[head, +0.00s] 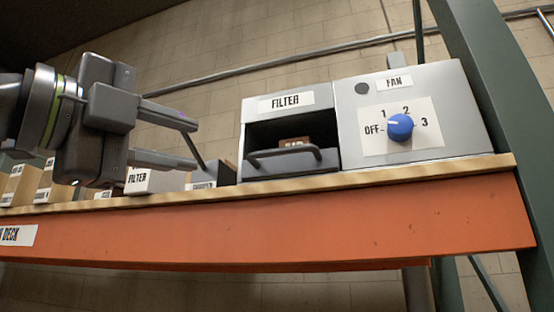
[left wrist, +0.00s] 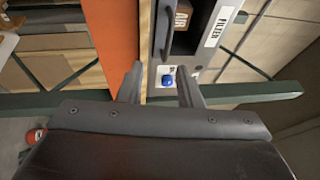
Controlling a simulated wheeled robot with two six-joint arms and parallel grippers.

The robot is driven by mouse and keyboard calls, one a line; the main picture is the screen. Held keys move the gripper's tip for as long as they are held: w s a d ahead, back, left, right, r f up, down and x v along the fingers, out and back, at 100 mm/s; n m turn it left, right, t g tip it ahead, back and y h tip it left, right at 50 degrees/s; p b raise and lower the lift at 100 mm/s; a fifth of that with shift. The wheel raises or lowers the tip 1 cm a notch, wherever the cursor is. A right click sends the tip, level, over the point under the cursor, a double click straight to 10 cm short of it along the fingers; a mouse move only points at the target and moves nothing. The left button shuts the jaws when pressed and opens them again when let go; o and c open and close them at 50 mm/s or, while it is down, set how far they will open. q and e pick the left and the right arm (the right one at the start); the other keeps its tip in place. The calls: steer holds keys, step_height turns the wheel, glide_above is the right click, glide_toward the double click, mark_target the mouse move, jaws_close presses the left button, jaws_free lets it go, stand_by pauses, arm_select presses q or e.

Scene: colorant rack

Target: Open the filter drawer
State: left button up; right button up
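The grey filter unit, labelled FILTER (head: 286,101), stands on the shelf with a dark opening. Low in it is the filter drawer (head: 318,167), with a dark bar handle (head: 284,153). A brown labelled box (head: 294,142) shows behind the handle. I cannot tell how far out the drawer sits. My left gripper (head: 196,146) is open and empty, left of the handle and apart from it. In the left wrist view its two fingers (left wrist: 158,74) are spread, with the handle (left wrist: 165,31) beyond them, towards the top. My right gripper is not in view.
The fan panel (head: 350,135) with a blue knob (head: 400,127) adjoins the unit on the right. Small labelled boxes (head: 150,181) stand on the shelf below and left of my gripper. An orange beam (head: 270,222) runs along the shelf front; a green post (head: 500,80) stands right.

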arm_select(q)
steer(key=s+r, duration=0.1)
steer(key=s, duration=0.1)
steer(key=p, duration=0.8)
glide_toward(275, 152)
steer(key=shift+m, duration=0.3)
steer(key=x, duration=1)
steer(key=shift+r, duration=0.1)
steer(key=shift+w+d, duration=0.2)
steer(key=shift+w, duration=0.05)
jaws_close()
